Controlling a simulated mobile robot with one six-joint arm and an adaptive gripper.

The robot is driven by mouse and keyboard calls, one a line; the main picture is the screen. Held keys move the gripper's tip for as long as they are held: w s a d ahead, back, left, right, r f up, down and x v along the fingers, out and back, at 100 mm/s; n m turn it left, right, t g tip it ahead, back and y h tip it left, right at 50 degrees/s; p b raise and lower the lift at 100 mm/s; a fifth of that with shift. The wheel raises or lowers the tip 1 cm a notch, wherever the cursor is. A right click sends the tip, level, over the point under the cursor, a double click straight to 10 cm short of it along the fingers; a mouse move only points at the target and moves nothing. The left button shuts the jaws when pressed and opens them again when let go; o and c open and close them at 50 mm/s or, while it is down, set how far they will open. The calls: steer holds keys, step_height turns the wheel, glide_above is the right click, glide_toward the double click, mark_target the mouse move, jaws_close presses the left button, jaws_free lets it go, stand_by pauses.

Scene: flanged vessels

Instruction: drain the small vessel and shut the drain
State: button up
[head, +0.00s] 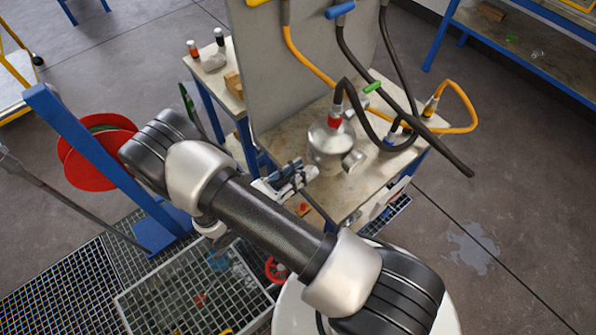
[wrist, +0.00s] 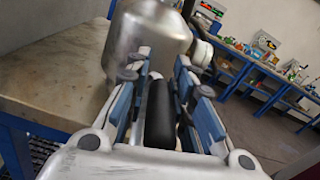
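The small vessel (head: 328,150) is a rounded silver body standing on the worktable, with a red collar on top and a dark hose joined there. A short side port (head: 354,160) points right. In the wrist view the vessel (wrist: 150,40) fills the upper middle, just beyond the fingertips. My gripper (head: 302,174) is low at the vessel's near left side. In the wrist view my gripper (wrist: 161,68) has its fingers apart, with a dark cylinder (wrist: 160,115), perhaps a handle, between them. I cannot tell whether they touch it. The drain's state is hidden.
A grey upright panel (head: 295,60) with orange and black hoses stands behind the vessel. The worktable (wrist: 55,75) has bare room at left. A red reel (head: 85,165) on a blue post, floor grating (head: 70,290) and a red wheel (head: 277,269) lie nearby. A puddle (head: 472,250) marks the floor.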

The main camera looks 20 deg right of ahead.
jaws_close()
